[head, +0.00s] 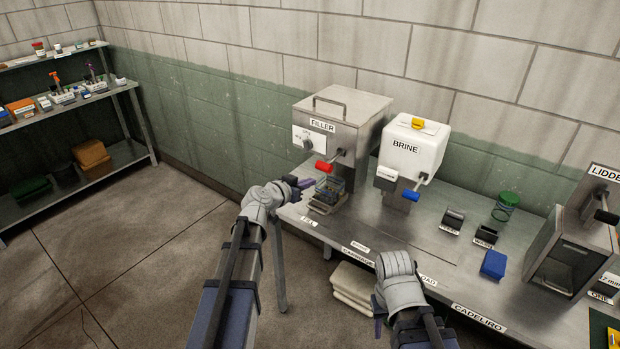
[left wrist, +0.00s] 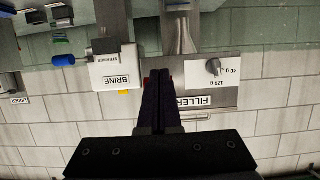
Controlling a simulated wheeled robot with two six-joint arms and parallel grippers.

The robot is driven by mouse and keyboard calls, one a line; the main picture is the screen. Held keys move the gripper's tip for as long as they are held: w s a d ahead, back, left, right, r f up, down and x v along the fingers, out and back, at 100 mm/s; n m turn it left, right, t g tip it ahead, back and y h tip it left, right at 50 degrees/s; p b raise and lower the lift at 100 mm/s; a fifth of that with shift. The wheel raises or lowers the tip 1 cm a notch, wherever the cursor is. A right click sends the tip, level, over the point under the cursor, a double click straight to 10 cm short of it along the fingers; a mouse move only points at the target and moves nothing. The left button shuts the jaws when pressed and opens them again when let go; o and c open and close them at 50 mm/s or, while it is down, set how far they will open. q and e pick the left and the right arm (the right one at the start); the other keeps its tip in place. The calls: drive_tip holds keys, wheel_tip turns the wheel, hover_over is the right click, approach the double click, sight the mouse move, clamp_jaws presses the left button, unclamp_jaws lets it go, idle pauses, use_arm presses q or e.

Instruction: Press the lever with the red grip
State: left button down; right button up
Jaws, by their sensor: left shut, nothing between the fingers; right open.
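The lever with the red grip (head: 323,167) sticks out from the front of the steel FILLER machine (head: 361,120). My left gripper (head: 303,184) is shut and empty, in front of the machine, a little left of and below the red grip in the head view. In the left wrist view, which is upside down, the shut fingers (left wrist: 161,85) point at the FILLER front and hide most of the red grip (left wrist: 147,77). I cannot tell whether they touch it. My right gripper (head: 378,308) is open near the table's front edge, mostly hidden by its own wrist.
A glass jar (head: 330,187) stands under the filler. The white BRINE dispenser (head: 413,145) with a blue-gripped lever (head: 411,194) stands to its right.

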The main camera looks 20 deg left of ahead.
use_arm(q)
drive_tip(key=s+a, duration=0.2)
drive_tip(key=s, duration=0.5)
drive_tip(key=shift+s, duration=0.15)
use_arm(e)
drive_tip(key=shift+w+d+f, duration=0.1)
drive_tip(key=shift+d+f, duration=0.05)
drive_tip(key=shift+d, duration=0.2)
use_arm(q)
drive_tip(key=shift+f, duration=0.1)
use_arm(e)
drive_tip(key=shift+a, duration=0.1)
